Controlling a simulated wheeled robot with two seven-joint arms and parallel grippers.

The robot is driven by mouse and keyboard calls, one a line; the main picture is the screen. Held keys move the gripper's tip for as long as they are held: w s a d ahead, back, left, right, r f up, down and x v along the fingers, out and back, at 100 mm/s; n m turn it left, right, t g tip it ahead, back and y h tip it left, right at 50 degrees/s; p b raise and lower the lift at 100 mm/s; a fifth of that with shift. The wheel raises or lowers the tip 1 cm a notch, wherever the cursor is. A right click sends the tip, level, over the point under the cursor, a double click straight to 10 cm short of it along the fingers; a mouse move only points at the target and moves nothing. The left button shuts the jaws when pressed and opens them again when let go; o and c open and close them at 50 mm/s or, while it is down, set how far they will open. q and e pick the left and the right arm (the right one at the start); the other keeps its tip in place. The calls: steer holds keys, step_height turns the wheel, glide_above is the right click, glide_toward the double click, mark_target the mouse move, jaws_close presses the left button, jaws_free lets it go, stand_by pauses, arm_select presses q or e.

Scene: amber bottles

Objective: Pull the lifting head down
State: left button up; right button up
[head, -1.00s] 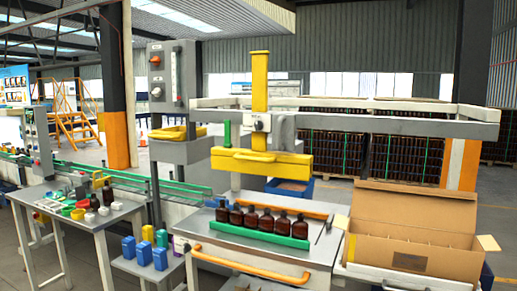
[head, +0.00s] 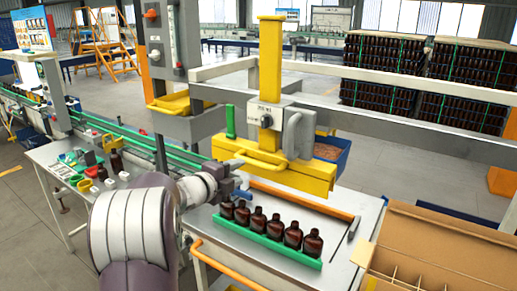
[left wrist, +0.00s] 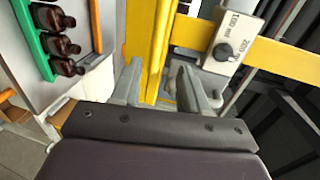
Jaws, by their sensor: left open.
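The yellow lifting head (head: 275,167) is a long bar on a yellow upright post (head: 269,75). It hangs above a row of dark amber bottles (head: 275,229) standing in a green holder (head: 268,240). My left gripper (head: 240,181) is open at the left end of the lifting head, just in front of it. In the left wrist view, the yellow bar (left wrist: 150,45) runs up between the two open fingers (left wrist: 158,88). I cannot tell whether they touch it. The bottles (left wrist: 62,45) show at upper left there. My right gripper is not in view.
A grey rail frame (head: 400,122) crosses behind and right of the post. A label plate with a knob (left wrist: 229,42) sits on the post. An open cardboard box (head: 425,250) stands at right. An orange bar (head: 300,200) lies behind the bottles.

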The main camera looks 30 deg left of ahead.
mark_target(258, 165)
arm_select(q)
steer(key=p+x, duration=0.2)
steer(key=x, duration=0.3)
steer(key=p+x, duration=0.2)
steer(key=x, duration=0.4)
steer(key=shift+w+f, duration=0.1)
steer(key=shift+f, duration=0.2)
steer(key=shift+w, duration=0.15)
steer(key=shift+d, duration=0.1)
steer(key=shift+w+f, duration=0.25)
jaws_close()
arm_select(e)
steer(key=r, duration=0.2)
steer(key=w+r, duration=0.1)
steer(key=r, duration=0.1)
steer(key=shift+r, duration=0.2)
